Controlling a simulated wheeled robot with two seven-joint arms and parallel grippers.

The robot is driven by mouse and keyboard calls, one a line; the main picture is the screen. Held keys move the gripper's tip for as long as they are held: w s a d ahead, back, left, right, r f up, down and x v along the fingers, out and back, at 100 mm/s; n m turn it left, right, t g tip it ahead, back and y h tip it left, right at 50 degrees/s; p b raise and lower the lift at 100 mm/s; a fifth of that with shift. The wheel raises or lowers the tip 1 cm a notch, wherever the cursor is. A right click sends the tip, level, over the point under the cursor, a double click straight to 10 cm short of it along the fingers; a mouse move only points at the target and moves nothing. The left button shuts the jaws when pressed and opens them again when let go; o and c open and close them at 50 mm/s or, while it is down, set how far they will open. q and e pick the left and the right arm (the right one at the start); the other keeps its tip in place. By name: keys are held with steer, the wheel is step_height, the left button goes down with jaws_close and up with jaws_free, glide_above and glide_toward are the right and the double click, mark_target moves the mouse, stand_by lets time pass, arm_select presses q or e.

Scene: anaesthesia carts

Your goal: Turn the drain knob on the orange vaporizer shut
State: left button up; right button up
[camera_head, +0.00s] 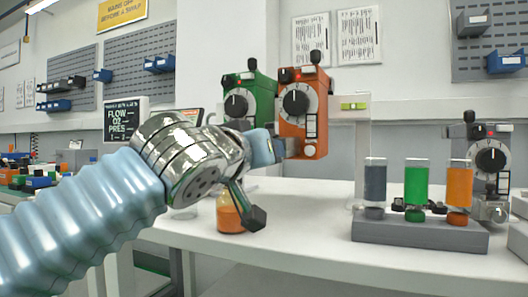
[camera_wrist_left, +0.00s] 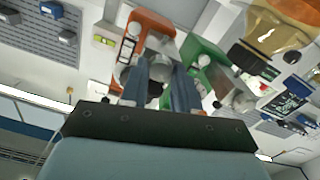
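The orange vaporizer (camera_head: 305,125) hangs beside the green vaporizer (camera_head: 250,92) above the white bench. Its large dial (camera_head: 296,101) faces me. My left gripper (camera_head: 279,147) is at the lower left side of the orange vaporizer, and my wrist partly hides the units. In the left wrist view, the orange body (camera_wrist_left: 148,28) and green body (camera_wrist_left: 205,62) show beyond my fingers. The two fingers (camera_wrist_left: 160,78) stand apart, with a round silvery part (camera_wrist_left: 160,64) and something dark between or just behind them. I cannot tell whether they touch it. The drain knob is not clearly seen. My right gripper is not in view.
An orange-filled bottle (camera_head: 230,216) stands on the bench below my wrist. A grey block (camera_head: 420,234) with grey, green and orange cylinders stands at the right. A grey vaporizer (camera_head: 490,160) is behind it. The front bench middle is clear.

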arm_select(q)
jaws_close()
steer(key=m+p, duration=0.1)
steer(key=m, duration=0.4)
steer(key=shift+y, duration=0.3)
steer(key=o, duration=0.6)
jaws_free()
steer(key=shift+c, duration=0.2)
steer(key=v, duration=1.3)
steer(key=shift+s, duration=0.4)
steer(key=shift+a+f, duration=0.1)
steer(key=shift+f, duration=0.05)
